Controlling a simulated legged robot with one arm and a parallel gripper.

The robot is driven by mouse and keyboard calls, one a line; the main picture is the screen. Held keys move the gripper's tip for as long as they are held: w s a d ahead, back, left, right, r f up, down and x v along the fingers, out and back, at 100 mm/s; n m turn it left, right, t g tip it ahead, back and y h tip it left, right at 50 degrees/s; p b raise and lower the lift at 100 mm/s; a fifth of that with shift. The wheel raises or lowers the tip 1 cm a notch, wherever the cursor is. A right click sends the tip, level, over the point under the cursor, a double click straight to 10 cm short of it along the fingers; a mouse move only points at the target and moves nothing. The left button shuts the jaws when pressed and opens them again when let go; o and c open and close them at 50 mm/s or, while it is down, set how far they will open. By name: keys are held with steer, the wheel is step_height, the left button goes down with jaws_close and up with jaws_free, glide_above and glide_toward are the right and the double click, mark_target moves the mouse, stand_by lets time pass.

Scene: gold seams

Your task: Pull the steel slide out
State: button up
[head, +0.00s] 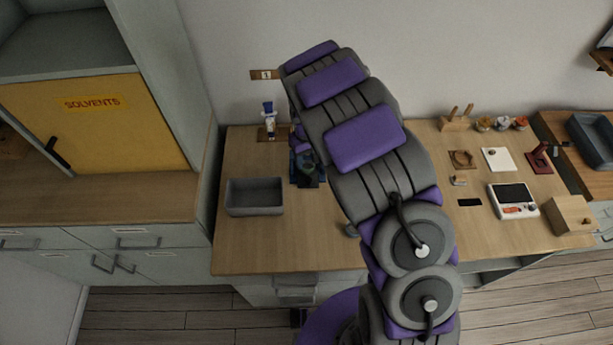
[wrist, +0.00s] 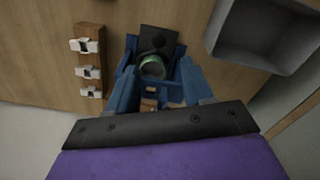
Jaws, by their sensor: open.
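My gripper (wrist: 157,80) is in the wrist view, its blue fingers apart on either side of a small dark fixture. The fixture has a black plate (wrist: 158,38) and a round, green-rimmed part (wrist: 152,67) between the fingers. I cannot tell whether the fingers touch it. No part can be clearly picked out as the steel slide; it may be within this fixture, partly hidden by my gripper. In the head view, my gripper (head: 305,160) is low over the bench's left half, partly hidden by my arm, with the dark fixture under it.
A grey open bin (head: 254,196) stands left of the fixture; it also shows in the wrist view (wrist: 262,38). A blue-and-white item (head: 268,120) stands behind. A wooden strip (wrist: 90,60) holds white pieces. A white device (head: 513,201) and a wooden block (head: 572,216) stand right.

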mark_target(308, 179)
step_height(308, 179, down, 10)
steer(key=shift+r+b, duration=0.1)
steer(key=shift+b, duration=0.5)
steer(key=shift+d, duration=0.1)
steer(key=shift+d, duration=0.1)
steer(key=shift+c, duration=0.5)
jaws_close()
